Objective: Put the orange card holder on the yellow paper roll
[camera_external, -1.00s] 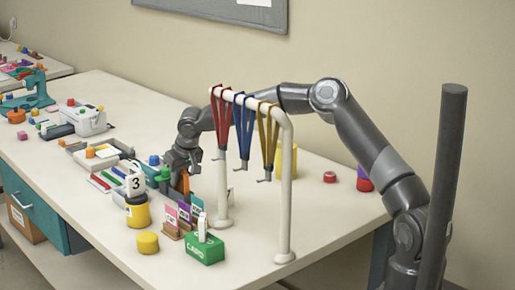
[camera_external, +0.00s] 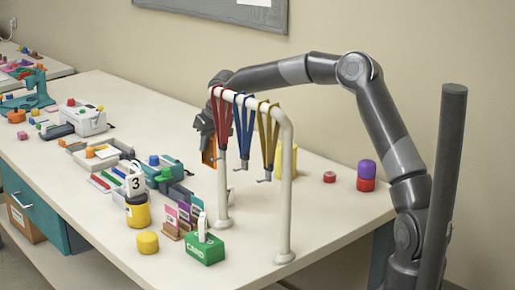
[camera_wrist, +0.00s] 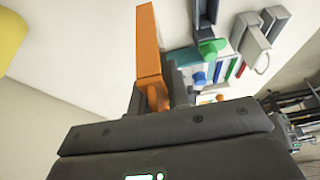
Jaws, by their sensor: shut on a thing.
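The orange card holder (camera_external: 209,152) is in my gripper (camera_external: 207,138), held above the table just left of the lanyard rack. It also shows in the wrist view (camera_wrist: 149,50), reaching out from the shut jaws. A yellow cylinder (camera_external: 290,160), which looks like the yellow paper roll, stands behind the rack, partly hidden by a post and the yellow lanyard. A yellow shape (camera_wrist: 10,35) shows at the top left of the wrist view, apart from the card holder; I cannot tell for certain that it is the same cylinder.
The white rack (camera_external: 285,215) with red, blue and yellow lanyards stands right of my gripper. A purple and red stack (camera_external: 366,175) and a small red roll (camera_external: 329,177) are at the right. Colored cards and a green box (camera_external: 205,250) stand in front.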

